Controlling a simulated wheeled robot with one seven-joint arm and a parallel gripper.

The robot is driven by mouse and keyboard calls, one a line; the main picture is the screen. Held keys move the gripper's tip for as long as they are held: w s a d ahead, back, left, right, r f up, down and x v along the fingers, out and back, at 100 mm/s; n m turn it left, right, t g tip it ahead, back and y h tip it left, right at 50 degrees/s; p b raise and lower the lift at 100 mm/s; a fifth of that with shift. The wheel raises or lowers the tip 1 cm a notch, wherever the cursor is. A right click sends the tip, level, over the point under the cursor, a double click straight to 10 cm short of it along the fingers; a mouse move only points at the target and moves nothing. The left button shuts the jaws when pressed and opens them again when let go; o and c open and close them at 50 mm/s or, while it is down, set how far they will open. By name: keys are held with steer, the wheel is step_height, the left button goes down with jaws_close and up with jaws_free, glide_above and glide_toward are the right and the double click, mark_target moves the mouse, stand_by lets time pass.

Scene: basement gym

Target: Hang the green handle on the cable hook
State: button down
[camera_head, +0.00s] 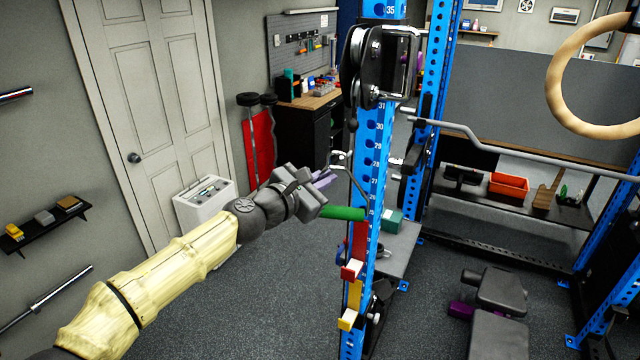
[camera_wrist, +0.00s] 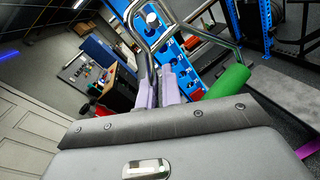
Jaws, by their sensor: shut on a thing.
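The green handle (camera_head: 343,213) hangs beside the blue upright in the head view, a green grip with a bent metal frame. Its grip also shows at the right of the wrist view (camera_wrist: 227,82). My gripper (camera_head: 323,178) is shut on the metal frame; its purple fingers (camera_wrist: 158,90) pinch it in the wrist view. The silver cable hook (camera_head: 340,157) hangs below the black pulley (camera_head: 362,65), close above my fingers. The top of the frame is close to the hook; I cannot tell whether they touch or are linked.
The blue rack upright (camera_head: 372,150) stands just right of the handle. Red and yellow blocks (camera_head: 350,270) stick out lower on it. A grey bar (camera_head: 520,150) crosses at the right. A bench (camera_head: 500,300) stands front right. Open floor lies left of the upright.

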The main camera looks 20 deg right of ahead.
steer(key=shift+w+d+f+b, duration=0.25)
steer(key=shift+w+d+f, duration=0.1)
steer(key=shift+w+d, duration=0.5)
steer(key=shift+w+d+f+b, duration=0.3)
steer(key=shift+w+d, duration=0.3)
steer(key=shift+d, duration=0.45)
steer(key=c, duration=1.5)
jaws_free()
steer(key=shift+f, duration=0.1)
steer(key=b+v, duration=0.5)
steer(key=v, duration=1.2)
steer(key=shift+s+a+b, duration=0.15)
steer(key=shift+a+b, duration=0.05)
steer(key=shift+b, duration=0.15)
